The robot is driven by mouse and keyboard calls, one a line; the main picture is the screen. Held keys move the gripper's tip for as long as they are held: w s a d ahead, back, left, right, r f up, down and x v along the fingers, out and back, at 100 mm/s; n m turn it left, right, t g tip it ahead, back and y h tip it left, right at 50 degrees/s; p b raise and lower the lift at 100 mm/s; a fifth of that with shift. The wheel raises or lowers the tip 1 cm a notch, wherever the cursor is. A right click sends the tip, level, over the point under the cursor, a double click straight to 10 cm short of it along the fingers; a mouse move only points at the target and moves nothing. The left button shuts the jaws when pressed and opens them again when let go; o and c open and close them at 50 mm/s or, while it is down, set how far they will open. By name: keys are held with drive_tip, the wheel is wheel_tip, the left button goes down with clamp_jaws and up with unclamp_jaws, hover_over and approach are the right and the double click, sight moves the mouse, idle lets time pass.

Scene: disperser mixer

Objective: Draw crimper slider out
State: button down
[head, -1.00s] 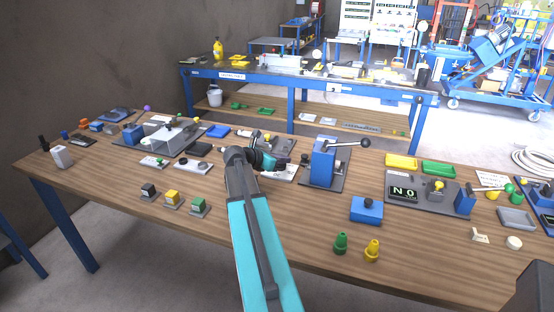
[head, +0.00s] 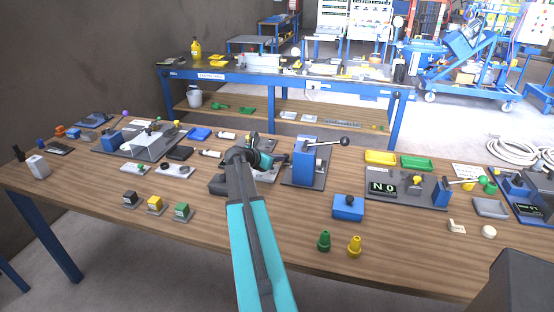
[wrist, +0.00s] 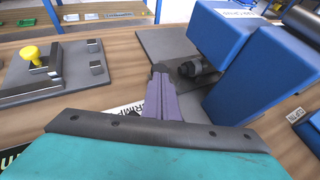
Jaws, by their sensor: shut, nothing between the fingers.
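The crimper appears to be the blue machine (head: 304,158) on a grey base plate, with a black lever, right of my arm in the head view. In the wrist view its blue body (wrist: 240,85) fills the right side. A dark round part (wrist: 196,68), possibly the slider's knob, sticks out from it. A partly covered label (wrist: 124,110) shows letters like "RIMP". My gripper (wrist: 160,68) is shut and empty, with its tips close to the left of the dark part; contact cannot be told. In the head view my gripper (head: 272,160) is left of the machine, partly hidden by my wrist.
A fixture with a yellow knob (wrist: 32,55) stands left in the wrist view. The front table strip is mostly clear.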

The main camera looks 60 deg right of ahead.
drive_tip(key=shift+d, duration=0.1)
drive_tip(key=shift+w+d+p, duration=0.4)
drive_tip(key=shift+w+d, duration=0.25)
drive_tip(key=shift+d, duration=1.35)
drive_tip(key=shift+w+d+p, duration=0.4)
drive_tip(key=shift+w+d, duration=0.25)
drive_tip(key=shift+d, duration=1.3)
drive_tip(key=shift+w+d+p, duration=0.4)
drive_tip(key=shift+w+d, duration=0.25)
drive_tip(key=shift+d, duration=1.35)
drive_tip(key=shift+r, duration=0.1)
drive_tip(key=shift+a, duration=0.1)
drive_tip(key=shift+a, duration=0.2)
drive_tip(key=v, duration=0.4)
drive_tip(key=b+v, duration=0.1)
drive_tip(key=v, duration=0.8)
drive_tip(key=shift+w+a+f, duration=0.1)
drive_tip(key=shift+a+f, duration=0.2)
drive_tip(key=shift+a, duration=0.1)
